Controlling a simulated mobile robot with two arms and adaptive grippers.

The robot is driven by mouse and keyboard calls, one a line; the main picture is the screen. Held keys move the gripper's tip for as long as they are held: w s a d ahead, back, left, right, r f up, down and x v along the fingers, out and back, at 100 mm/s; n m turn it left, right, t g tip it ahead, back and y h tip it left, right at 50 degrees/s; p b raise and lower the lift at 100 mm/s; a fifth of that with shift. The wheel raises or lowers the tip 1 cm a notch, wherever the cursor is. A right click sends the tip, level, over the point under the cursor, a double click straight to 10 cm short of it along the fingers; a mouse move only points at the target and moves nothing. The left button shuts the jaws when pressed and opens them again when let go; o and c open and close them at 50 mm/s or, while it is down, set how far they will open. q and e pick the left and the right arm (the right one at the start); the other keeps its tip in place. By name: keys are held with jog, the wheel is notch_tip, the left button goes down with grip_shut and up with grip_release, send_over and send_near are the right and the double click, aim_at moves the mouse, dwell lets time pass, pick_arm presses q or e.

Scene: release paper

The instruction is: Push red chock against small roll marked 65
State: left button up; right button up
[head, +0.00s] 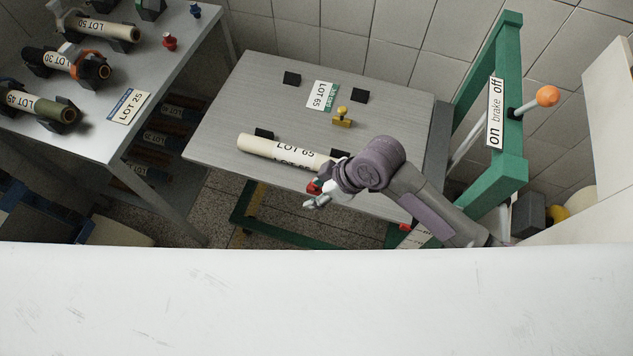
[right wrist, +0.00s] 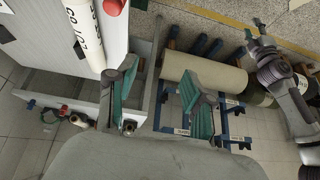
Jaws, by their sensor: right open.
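The small roll marked LOT 65 (head: 285,150) is cream and lies near the front edge of the grey trolley table (head: 235,100). It also shows in the right wrist view (right wrist: 86,38). A small red piece, apparently the red chock (head: 314,187), shows at the table's front edge beside my right gripper (head: 322,199). In the right wrist view a red piece (right wrist: 115,7) sits close to the roll. My right gripper's green fingers (right wrist: 160,88) are apart, with nothing between them. My left gripper (right wrist: 256,30) shows at the upper right of the wrist view; its opening is unclear.
A yellow chock (head: 342,118), a LOT 65 label (head: 320,96) and several black blocks (head: 291,78) are on the trolley. A green frame with a brake lever (head: 547,96) stands at right. Labelled rolls lie on the left bench (head: 150,95). The trolley's middle left is clear.

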jog(key=w+d+f+n+h, duration=0.1)
jog(key=w+d+f+n, duration=0.2)
jog(key=w+d, duration=0.35)
jog(key=shift+g, duration=0.4)
jog(key=b+x, duration=0.2)
jog(key=x, duration=0.2)
jog(key=w+b+x, duration=0.1)
jog(key=b+x, duration=0.2)
jog(key=x, duration=0.1)
jog(key=a+b+x, duration=0.1)
jog(key=b+x, duration=0.2)
jog(key=x, duration=0.2)
jog(key=shift+w+r, duration=0.25)
jog(key=shift+w, duration=0.05)
jog(key=shift+a+f+b, duration=0.25)
jog(key=shift+f+b, duration=0.15)
pick_arm(q)
notch_tip(320, 180, down, 9)
jog(key=shift+a, duration=0.3)
jog(key=shift+w+r, duration=0.1)
jog(key=shift+r, duration=0.05)
